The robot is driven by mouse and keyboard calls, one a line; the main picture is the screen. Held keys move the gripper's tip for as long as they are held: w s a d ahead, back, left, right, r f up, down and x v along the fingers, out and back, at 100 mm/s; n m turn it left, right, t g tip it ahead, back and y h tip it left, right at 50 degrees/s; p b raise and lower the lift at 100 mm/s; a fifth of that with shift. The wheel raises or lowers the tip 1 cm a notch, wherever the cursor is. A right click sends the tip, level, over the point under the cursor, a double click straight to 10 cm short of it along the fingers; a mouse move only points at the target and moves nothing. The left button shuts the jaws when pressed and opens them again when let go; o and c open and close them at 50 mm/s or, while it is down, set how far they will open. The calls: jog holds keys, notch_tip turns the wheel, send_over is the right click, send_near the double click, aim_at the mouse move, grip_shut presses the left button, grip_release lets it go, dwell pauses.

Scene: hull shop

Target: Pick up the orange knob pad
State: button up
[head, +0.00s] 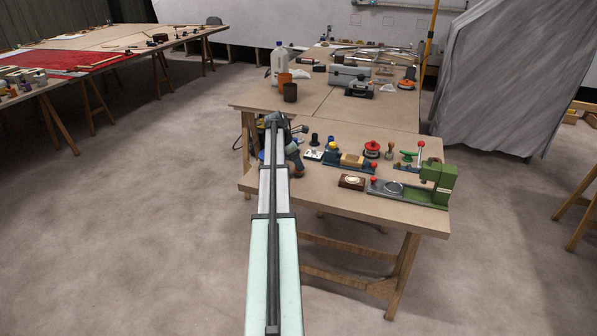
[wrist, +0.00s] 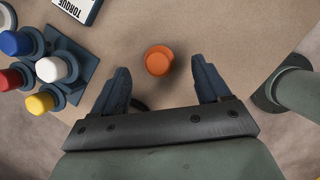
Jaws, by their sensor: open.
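The orange knob pad (wrist: 158,60) is a small round orange piece, seen from above on the tan tabletop in the wrist view. My gripper (wrist: 162,78) is open and empty, its two dark blue-grey fingers apart. The pad lies in line with the gap between the fingers, a little beyond the fingertips in the picture and touching neither. I cannot make out the pad in the head view, where my arm covers part of the bench.
In the wrist view, several coloured knobs (wrist: 57,68) stand on a dark block at left. A box labelled TORQUE (wrist: 80,8) is at the top. A grey-green cylindrical part (wrist: 297,92) stands at right. In the head view, clamps and tools crowd the workbench (head: 340,205).

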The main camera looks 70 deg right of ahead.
jog(key=shift+x, duration=1.9)
jog(key=shift+d+r, duration=0.1)
jog(key=shift+d, duration=0.05)
jog(key=shift+c, duration=0.4)
jog(key=c, duration=1)
